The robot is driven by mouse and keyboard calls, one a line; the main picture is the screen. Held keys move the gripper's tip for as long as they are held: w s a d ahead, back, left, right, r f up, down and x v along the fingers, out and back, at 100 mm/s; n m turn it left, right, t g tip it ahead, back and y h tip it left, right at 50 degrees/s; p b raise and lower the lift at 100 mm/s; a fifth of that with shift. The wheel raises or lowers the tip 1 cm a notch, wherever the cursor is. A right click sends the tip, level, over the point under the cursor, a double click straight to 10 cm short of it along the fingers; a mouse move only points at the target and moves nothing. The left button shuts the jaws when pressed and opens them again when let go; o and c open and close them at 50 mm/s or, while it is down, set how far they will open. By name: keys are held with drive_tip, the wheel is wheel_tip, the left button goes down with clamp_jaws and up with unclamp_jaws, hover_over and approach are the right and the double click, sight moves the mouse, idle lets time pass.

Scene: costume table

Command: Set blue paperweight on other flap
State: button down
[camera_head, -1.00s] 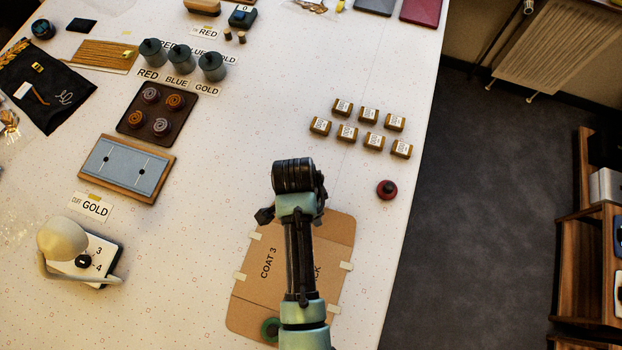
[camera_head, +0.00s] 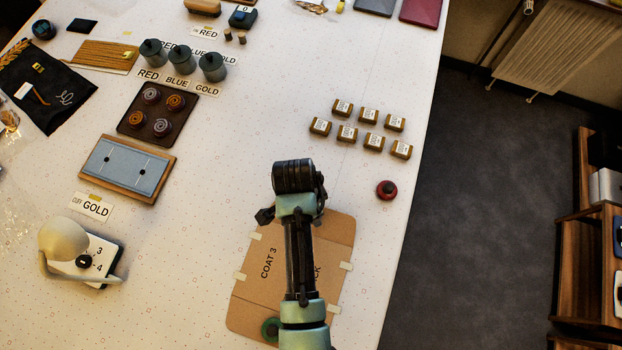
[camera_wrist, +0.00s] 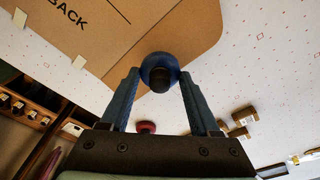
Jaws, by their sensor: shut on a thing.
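My gripper (camera_wrist: 160,78) is shut on the blue paperweight (camera_wrist: 158,62), a round blue disc with a dark knob, gripped between the fingertips. In the wrist view it appears over the cardboard (camera_wrist: 110,40) near its rounded edge, on the part marked BACK; I cannot tell whether it touches. In the head view my arm hides the gripper tips and the blue paperweight. The cardboard (camera_head: 248,300), marked COAT 3 on its left part, lies flat with pale tape tabs at its sides. A green paperweight (camera_head: 270,328) lies on its near left part.
A red paperweight (camera_head: 387,190) stands on the table right of my arm and shows behind the fingers in the wrist view (camera_wrist: 146,127). Several small labelled blocks (camera_head: 347,132) sit beyond. A white device (camera_head: 85,257) stands left. The table's right edge is close by.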

drive_tip(key=shift+f+b, duration=1.4)
drive_tip(key=shift+f, duration=0.75)
drive_tip(key=shift+c, duration=0.2)
unclamp_jaws()
